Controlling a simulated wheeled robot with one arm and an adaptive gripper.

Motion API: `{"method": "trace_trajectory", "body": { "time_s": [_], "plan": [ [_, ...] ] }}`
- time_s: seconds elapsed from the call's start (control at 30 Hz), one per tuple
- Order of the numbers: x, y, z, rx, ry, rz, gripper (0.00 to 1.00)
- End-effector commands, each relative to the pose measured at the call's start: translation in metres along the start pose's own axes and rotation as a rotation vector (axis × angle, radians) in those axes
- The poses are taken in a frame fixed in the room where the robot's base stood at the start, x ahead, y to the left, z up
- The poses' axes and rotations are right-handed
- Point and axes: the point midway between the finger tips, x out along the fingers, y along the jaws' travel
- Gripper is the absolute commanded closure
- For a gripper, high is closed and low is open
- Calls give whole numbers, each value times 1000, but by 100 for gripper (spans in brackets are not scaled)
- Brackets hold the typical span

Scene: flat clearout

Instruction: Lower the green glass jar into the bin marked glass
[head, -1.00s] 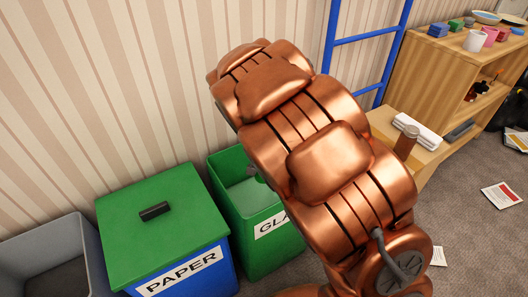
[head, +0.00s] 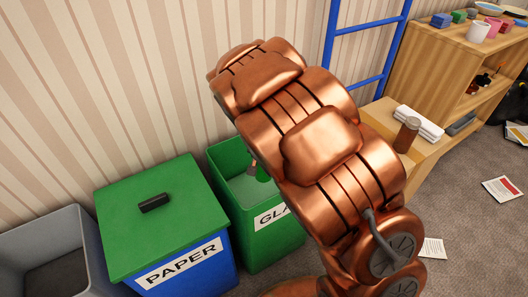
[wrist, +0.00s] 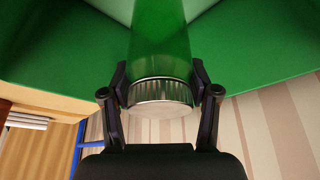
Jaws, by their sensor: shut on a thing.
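The green glass jar (wrist: 160,35) has a silver lid (wrist: 158,95) and fills the top middle of the wrist view. My gripper (wrist: 159,80) is shut on it, with one finger on each side at the lid end. In the head view a small bit of the jar (head: 262,174) shows at the opening of the green glass bin (head: 268,240), beside my copper arm. The bin's green walls surround the jar in the wrist view. My arm hides the bin's right side and part of its label. The jar's far end is out of view.
The blue paper bin (head: 190,268) with a green lid (head: 160,225) stands left of the glass bin, and an open grey bin (head: 75,240) is further left. A blue ladder (head: 368,38) and wooden shelves (head: 420,62) stand behind at the right. Papers (head: 502,188) lie on the carpet.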

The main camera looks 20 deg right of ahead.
Motion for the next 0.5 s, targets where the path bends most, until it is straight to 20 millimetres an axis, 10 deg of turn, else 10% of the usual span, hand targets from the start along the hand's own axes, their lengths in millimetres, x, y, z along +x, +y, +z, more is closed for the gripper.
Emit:
{"method": "trace_trajectory", "body": {
  "time_s": [0.5],
  "plan": [
    [20, 1, 9, 0, -4, 2, 86]
  ]
}}
